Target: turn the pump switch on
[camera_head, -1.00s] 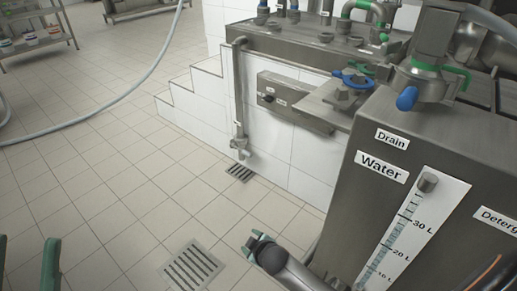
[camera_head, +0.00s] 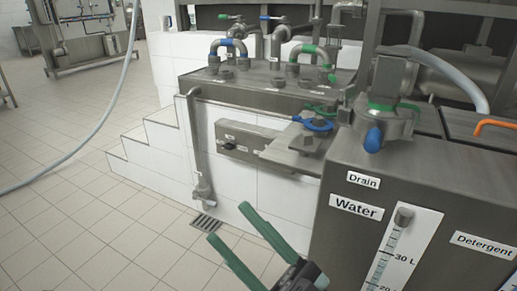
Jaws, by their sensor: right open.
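A small black rotary knob (camera_head: 229,146), likely the pump switch, sits on a grey control box (camera_head: 252,141) mounted on the white tiled wall. Small white labels are beside it, too small to read. The knob's setting cannot be made out. My right gripper (camera_head: 228,222), with two long green fingers, comes in from the bottom. Its fingers are spread with nothing between them. In the picture it is below the control box, apart from it. My left gripper is not in view.
A vertical pipe (camera_head: 196,150) runs left of the box. Pipes and valves line the ledge above.

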